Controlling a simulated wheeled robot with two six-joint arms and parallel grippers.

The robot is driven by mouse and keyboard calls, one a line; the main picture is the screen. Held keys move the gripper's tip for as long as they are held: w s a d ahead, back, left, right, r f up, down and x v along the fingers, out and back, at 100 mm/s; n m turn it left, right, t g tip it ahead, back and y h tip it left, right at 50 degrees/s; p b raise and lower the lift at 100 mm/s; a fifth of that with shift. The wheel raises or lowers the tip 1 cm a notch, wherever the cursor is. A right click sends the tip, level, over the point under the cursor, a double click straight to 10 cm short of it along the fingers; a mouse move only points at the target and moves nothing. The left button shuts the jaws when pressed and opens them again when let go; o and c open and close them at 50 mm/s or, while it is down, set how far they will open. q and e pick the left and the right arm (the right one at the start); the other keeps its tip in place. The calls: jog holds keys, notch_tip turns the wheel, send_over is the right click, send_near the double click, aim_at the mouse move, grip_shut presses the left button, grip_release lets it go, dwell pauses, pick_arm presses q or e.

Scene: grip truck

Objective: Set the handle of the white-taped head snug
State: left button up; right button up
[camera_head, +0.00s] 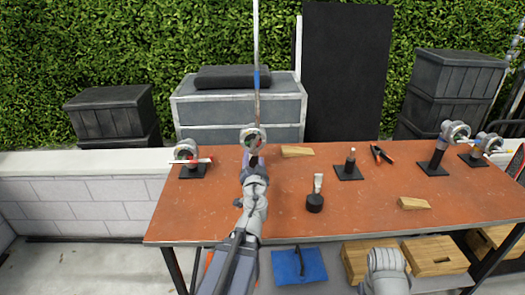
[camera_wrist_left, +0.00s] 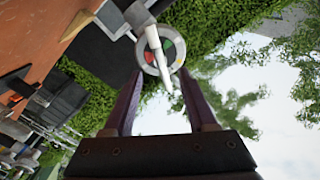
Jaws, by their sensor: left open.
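A round metal grip head (camera_head: 252,133) is at the left-centre of the table, with a tall thin rod above it. My left gripper (camera_head: 253,160) is just in front of and below this head and partly hides it. In the left wrist view the head (camera_wrist_left: 168,52) has a disc face with red and green segments, and a pale handle (camera_wrist_left: 163,68) crosses it. The open left fingers (camera_wrist_left: 160,88) are on either side below the handle, with no clear contact. I cannot make out white tape for certain.
Another head (camera_head: 186,150) with a red-tipped handle stands at the left. Two more heads (camera_head: 453,132) (camera_head: 487,142) stand at the right. The front middle of the table (camera_head: 270,225) is clear.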

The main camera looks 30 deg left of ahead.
aim_at(253, 149)
pick_arm(q)
jog(key=x, duration=0.8)
jog(key=shift+s, duration=0.15)
jog(key=shift+c, duration=0.3)
grip_shut()
